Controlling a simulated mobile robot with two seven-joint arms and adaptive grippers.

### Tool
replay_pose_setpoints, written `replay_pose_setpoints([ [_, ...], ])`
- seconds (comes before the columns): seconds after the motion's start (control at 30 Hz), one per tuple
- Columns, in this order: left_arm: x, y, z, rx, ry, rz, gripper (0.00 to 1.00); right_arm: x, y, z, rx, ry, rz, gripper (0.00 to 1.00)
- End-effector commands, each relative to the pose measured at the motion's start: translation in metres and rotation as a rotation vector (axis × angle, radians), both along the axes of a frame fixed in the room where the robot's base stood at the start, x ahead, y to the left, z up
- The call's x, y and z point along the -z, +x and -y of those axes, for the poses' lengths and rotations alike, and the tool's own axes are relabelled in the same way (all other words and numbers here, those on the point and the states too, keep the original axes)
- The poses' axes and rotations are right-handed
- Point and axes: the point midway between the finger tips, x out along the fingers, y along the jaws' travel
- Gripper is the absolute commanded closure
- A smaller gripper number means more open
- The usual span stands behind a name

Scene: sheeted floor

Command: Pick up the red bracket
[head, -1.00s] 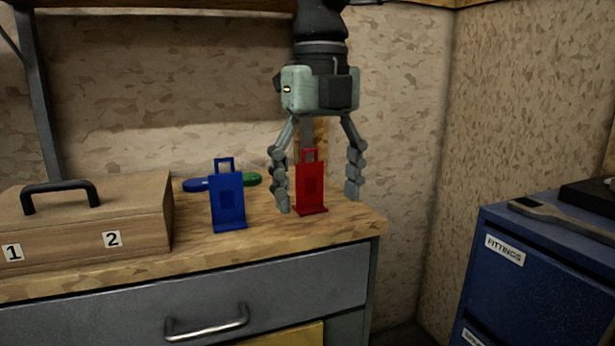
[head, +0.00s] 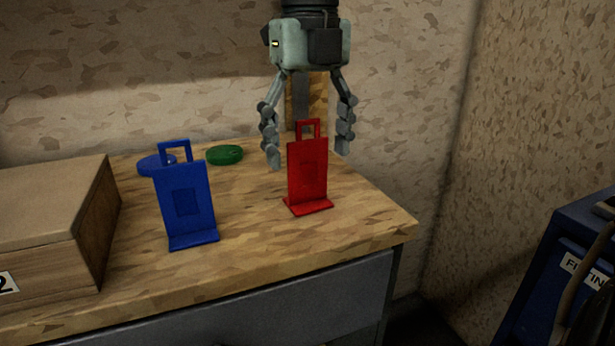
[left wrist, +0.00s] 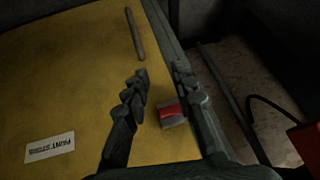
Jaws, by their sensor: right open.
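The red bracket (head: 307,180) stands upright on the wooden bench top (head: 350,225) near its right end, with a square loop handle at its top. My right gripper (head: 307,158) points down from above, open and empty. Its fingers show on either side of the bracket's upper part, apart from it in the picture; I cannot tell whether the bracket is between them or nearer to the camera. My left gripper (left wrist: 164,84) shows only in the left wrist view. Its fingers are apart with no object clearly held, over a yellow panel.
A similar blue bracket (head: 185,205) stands to the left. Behind are a blue disc (head: 155,165) and a green disc (head: 224,155). A wooden box (head: 50,215) stands at left, a blue cabinet (head: 545,290) at right. A small red-and-grey part (left wrist: 172,115) shows on the yellow panel (left wrist: 60,90).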

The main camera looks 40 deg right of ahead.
Motion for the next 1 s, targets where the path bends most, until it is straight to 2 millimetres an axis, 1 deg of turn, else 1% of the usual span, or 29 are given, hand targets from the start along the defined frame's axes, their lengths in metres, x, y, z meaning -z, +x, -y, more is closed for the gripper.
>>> replay_pose_setpoints([
  [0.17, -0.001, 0.004, 0.003, 0.007, -0.006, 0.018, 0.74, 0.018, 0.000, -0.001, 0.000, 0.002, -0.004, 0.24],
  [0.3, -0.003, 0.007, 0.006, 0.012, -0.012, 0.037, 0.74, 0.040, 0.001, -0.001, 0.001, 0.002, -0.004, 0.24],
  [0.4, -0.005, 0.011, 0.009, 0.019, -0.018, 0.055, 0.74, 0.051, 0.001, -0.001, 0.002, 0.001, -0.001, 0.24],
  [0.63, -0.006, 0.012, 0.011, 0.022, -0.020, 0.062, 0.74, 0.053, 0.002, -0.001, 0.003, 0.001, 0.002, 0.24],
  [1.0, -0.005, 0.011, 0.010, 0.022, -0.020, 0.059, 0.74, 0.053, 0.002, -0.001, 0.003, 0.000, 0.002, 0.70],
])
